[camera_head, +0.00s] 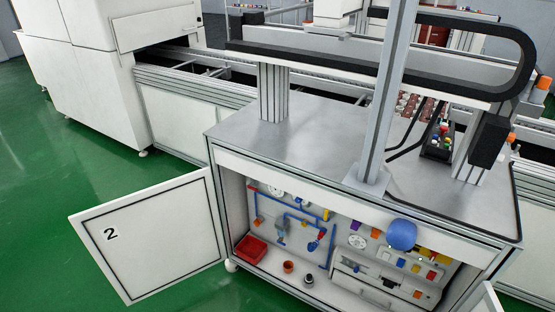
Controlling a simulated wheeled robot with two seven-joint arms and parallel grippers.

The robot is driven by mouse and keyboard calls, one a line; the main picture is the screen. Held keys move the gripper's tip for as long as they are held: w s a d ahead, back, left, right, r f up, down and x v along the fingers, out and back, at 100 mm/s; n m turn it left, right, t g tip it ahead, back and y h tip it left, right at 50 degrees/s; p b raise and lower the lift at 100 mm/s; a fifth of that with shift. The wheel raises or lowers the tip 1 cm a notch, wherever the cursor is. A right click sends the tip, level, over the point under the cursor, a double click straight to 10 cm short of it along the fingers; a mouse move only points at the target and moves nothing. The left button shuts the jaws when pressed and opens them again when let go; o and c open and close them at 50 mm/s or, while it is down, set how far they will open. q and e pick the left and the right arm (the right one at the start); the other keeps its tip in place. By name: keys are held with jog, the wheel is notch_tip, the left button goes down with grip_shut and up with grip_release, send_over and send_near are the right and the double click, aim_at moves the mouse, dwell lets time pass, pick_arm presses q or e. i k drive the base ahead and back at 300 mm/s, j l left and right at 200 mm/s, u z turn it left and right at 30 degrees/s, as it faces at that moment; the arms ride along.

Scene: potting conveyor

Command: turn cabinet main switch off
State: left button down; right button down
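The cabinet (235,160) stands in the middle under a grey metal top. Its left door (165,250), marked with a 2, is swung wide open. Inside on the right is a panel (345,240) with several small coloured parts in purple, orange, yellow and red. I cannot tell which of these is the main switch or how it is set. A rounded blue object (401,234) shows in front of the upper right of the opening and hides part of the panel. Neither of my grippers is in view.
Blue pipes (331,245) run across the left inner wall. A red bin (251,249) and small pots stand on the cabinet floor. A grey post (382,110) rises from the top. Green floor (60,180) is clear at the left. Part of another door shows at bottom right.

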aim_at(434, 254)
jog(key=z, duration=1.25)
